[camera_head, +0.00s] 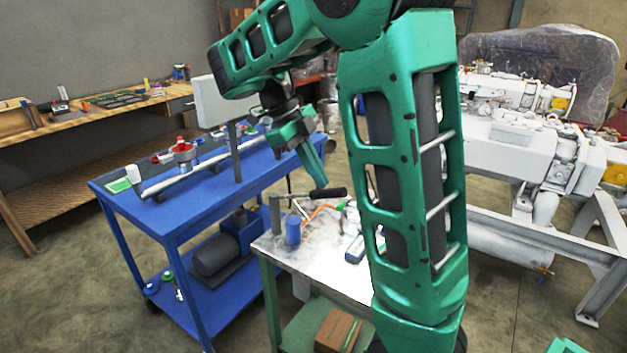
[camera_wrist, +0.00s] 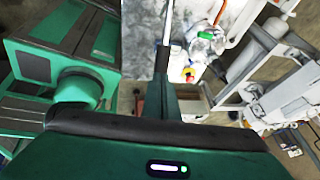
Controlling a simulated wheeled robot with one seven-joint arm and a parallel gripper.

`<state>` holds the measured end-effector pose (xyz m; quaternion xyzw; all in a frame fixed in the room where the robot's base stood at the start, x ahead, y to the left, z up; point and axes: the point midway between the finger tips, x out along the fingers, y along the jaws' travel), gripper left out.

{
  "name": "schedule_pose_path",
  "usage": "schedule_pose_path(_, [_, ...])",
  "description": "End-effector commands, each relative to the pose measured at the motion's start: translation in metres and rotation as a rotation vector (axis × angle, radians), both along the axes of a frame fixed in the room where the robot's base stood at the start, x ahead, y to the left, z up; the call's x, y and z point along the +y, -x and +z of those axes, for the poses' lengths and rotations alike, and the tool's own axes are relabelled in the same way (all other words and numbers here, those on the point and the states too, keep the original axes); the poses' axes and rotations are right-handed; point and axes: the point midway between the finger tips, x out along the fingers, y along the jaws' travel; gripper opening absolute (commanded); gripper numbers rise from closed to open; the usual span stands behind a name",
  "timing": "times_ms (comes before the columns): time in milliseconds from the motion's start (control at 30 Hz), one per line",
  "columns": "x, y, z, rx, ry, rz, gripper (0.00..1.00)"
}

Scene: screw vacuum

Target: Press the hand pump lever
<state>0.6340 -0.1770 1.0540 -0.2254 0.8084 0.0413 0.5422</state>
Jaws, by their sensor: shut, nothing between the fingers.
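The hand pump lever has a black grip (camera_head: 330,193) on a thin metal rod, and it extends over the small light-topped table in the head view. In the wrist view the black grip (camera_wrist: 162,60) shows just beyond my fingertips, with the pale rod (camera_wrist: 168,22) running toward the top edge. My gripper (camera_head: 318,181) is shut and empty, pointing down, with its tips just above the grip. I cannot tell whether they touch it. It also shows in the wrist view (camera_wrist: 160,82). A blue cylinder (camera_head: 293,230) stands near the rod's base. The pump body is mostly unclear.
The small table (camera_head: 270,245) also holds an orange hose and a blue-grey device (camera_head: 355,249). A blue cart (camera_head: 175,222) with a metal tube stands at left. White machinery (camera_head: 520,150) fills the right. A wooden workbench (camera_head: 90,118) is at the back left.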

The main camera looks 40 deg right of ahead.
Motion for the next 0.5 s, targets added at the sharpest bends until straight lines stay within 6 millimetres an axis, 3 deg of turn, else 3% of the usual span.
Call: schedule_pose_path(500, [-0.0029,0.0035,-0.0103,-0.001,0.000,0.000,0.00])
